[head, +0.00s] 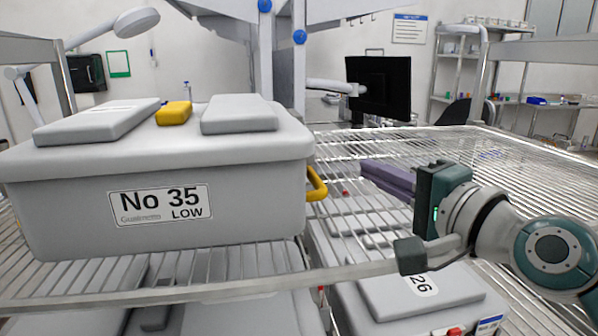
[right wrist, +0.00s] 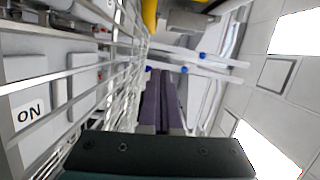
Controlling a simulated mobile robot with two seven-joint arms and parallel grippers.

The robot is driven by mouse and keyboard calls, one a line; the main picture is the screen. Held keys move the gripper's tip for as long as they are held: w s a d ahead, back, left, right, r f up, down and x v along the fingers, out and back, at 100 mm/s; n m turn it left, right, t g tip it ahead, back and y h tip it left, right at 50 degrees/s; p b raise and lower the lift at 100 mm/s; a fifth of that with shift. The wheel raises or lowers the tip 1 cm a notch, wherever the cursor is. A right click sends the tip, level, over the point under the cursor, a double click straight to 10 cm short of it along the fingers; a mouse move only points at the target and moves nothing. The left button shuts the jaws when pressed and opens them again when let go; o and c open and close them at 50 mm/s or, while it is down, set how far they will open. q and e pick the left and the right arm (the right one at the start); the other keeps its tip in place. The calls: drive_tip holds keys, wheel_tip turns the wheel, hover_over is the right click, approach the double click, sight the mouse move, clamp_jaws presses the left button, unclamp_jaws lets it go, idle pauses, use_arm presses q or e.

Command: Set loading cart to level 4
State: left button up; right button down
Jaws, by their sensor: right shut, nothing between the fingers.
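A wire-rack shelf, which may be the loading cart (head: 345,271), spans the head view; its wires also show in the right wrist view (right wrist: 119,70). A large grey lidded bin marked "No 35 LOW" (head: 90,215) sits on its left part, with a yellow handle (head: 316,184) on its right side. My right gripper (head: 364,170) is above the shelf wires, to the right of the handle and apart from it. Its purple fingers are together and empty, also in the right wrist view (right wrist: 161,74). No level mark or level control is readable. My left gripper is out of view.
More grey bins, one with a label ending "26" (head: 421,285), lie below the wires. Blue-jointed uprights (head: 299,70) and a dark monitor (head: 380,86) stand behind. The right part of the wire shelf is bare. Storage shelves line the back right.

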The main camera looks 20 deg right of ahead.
drive_tip(key=s, duration=0.4)
drive_tip(key=shift+s, duration=0.1)
